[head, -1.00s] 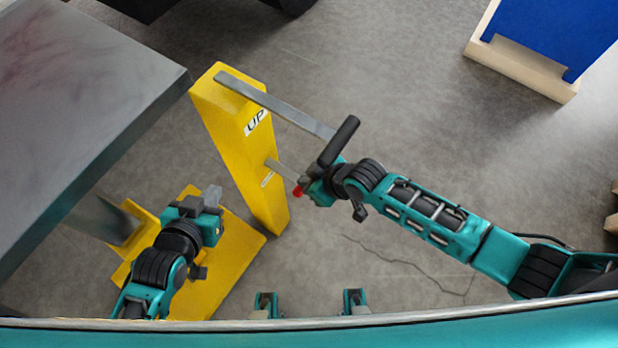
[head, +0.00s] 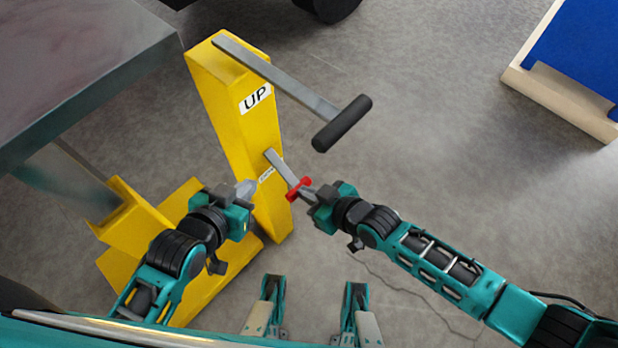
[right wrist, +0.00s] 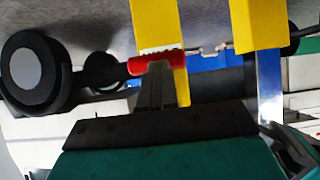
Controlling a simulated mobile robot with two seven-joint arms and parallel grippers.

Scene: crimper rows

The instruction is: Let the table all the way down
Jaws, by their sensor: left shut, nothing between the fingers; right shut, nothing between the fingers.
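The grey table top (head: 75,75) fills the upper left of the head view. A yellow column (head: 230,120) marked UP stands beside it. A long grey upper lever with a black handle (head: 342,123) reaches out from its top. A shorter lower lever (head: 280,168) ends in a red tip (head: 299,188); the small label beside it is too small to read surely. My right gripper (head: 311,194) is shut and empty right at the red tip, which also shows in the right wrist view (right wrist: 155,63); contact is unclear. My left gripper (head: 246,189) is shut and empty near the column's lower part.
A yellow base (head: 190,290) spreads below the column. A blue panel on a pale wooden base (head: 560,105) stands at the upper right. A dark wheel (head: 328,8) shows at the top. The grey floor between the column and the blue panel is clear.

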